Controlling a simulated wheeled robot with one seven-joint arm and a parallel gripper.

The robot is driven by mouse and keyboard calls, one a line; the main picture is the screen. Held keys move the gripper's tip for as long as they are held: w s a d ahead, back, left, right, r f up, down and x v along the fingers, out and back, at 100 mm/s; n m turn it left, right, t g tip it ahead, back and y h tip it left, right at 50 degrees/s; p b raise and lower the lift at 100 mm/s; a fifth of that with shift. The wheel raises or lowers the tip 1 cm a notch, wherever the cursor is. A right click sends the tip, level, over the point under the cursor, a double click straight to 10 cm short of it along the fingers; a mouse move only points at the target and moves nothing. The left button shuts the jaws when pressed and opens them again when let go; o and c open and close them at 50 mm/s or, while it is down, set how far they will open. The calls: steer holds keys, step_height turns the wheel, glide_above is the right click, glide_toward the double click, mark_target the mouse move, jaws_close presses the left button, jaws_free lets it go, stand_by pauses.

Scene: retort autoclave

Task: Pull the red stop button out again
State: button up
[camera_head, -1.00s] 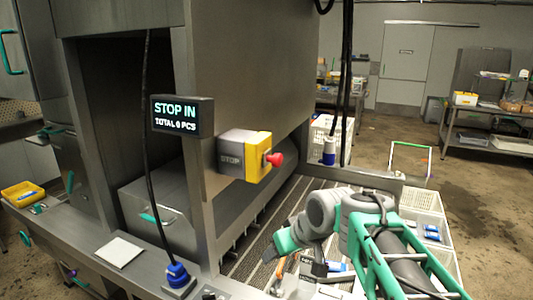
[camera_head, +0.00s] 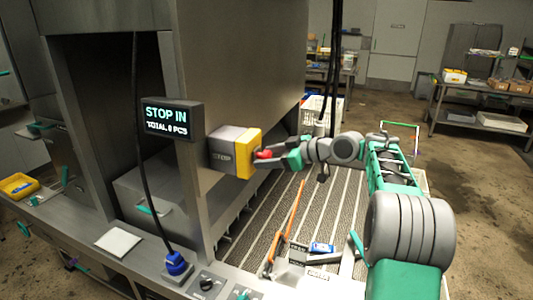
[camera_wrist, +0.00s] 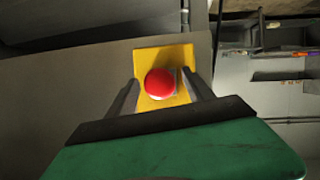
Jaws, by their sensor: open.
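The red stop button (camera_head: 263,154) sticks out of the yellow face of the stop box (camera_head: 229,150), which is mounted on the machine's post. In the wrist view the red button (camera_wrist: 160,83) sits in front of the yellow plate (camera_wrist: 165,57). My gripper (camera_head: 265,158) is at the button, and in the wrist view its two dark fingers (camera_wrist: 162,92) stand open, one on each side of it. A gap shows between the button and each finger. The display (camera_head: 172,119) beside the box reads "STOP IN" and "TOTAL 0 PCS".
A black cable (camera_head: 141,150) hangs in front of the machine. Below my arm is a ribbed bed (camera_head: 300,215) with an orange-handled tool (camera_head: 284,232) and a blue-and-white pack (camera_head: 321,247). A shelf (camera_head: 480,115) stands far back right.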

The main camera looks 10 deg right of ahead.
steer(key=shift+w+a+f, duration=0.1)
steer(key=shift+w+a, duration=0.1)
steer(key=shift+a, duration=0.05)
steer(key=shift+c, duration=0.2)
jaws_close()
stand_by(0.3)
stand_by(0.3)
